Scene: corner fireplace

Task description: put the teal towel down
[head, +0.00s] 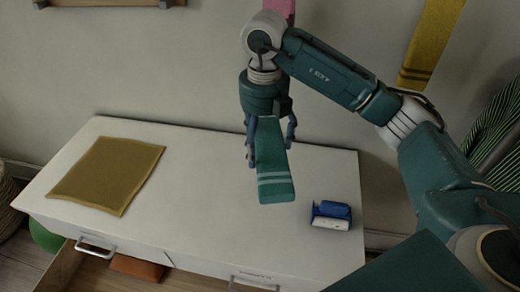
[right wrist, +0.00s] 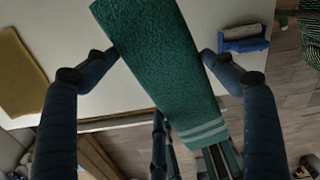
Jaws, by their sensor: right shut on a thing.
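The teal towel (head: 274,175) is a folded strip with pale stripes near its lower end. It hangs from my right gripper (head: 270,150) over the white cabinet top in the head view. The right gripper is shut on it, with blue fingers on either side. In the right wrist view the towel (right wrist: 165,65) lies between the fingers of the gripper (right wrist: 160,57) and slants down to the right. Whether its lower end touches the cabinet top I cannot tell. My left gripper is not in view.
The white cabinet (head: 195,195) has a mustard cloth (head: 108,174) flat at its left and a blue-and-white item (head: 331,214) at its right. A drawer at the front left is open. A yellow striped towel (head: 431,42) hangs on the wall. The middle top is clear.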

